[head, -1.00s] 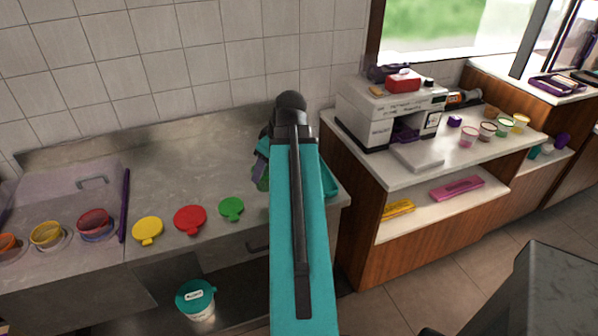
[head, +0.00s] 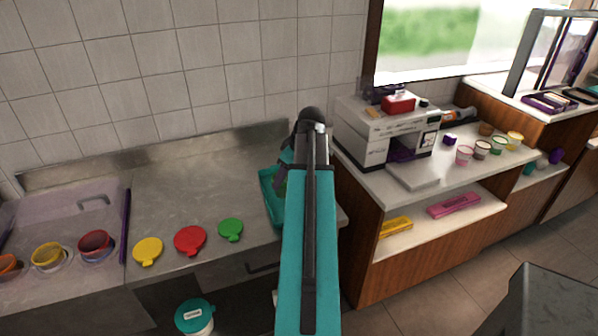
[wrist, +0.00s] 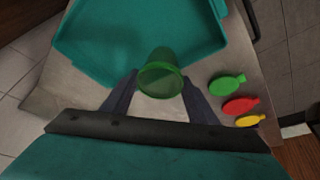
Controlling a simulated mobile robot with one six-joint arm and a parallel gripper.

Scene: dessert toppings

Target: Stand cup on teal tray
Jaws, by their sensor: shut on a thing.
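A green see-through cup (wrist: 160,79) is between the two fingers of my gripper (wrist: 159,88), which is shut on it. In the wrist view the cup overlaps the near edge of the teal tray (wrist: 90,45); I cannot tell whether it touches the tray or hangs above it. In the head view the tray's left rim (head: 267,202) shows at the right end of the steel counter. My teal arm hides most of the tray and nearly all of the cup there.
Green (head: 230,229), red (head: 190,240) and yellow (head: 148,251) lids lie on the counter (head: 185,190) left of the tray. A white machine (head: 375,130) stands on the separate counter to the right. A tiled wall (head: 200,70) rises behind.

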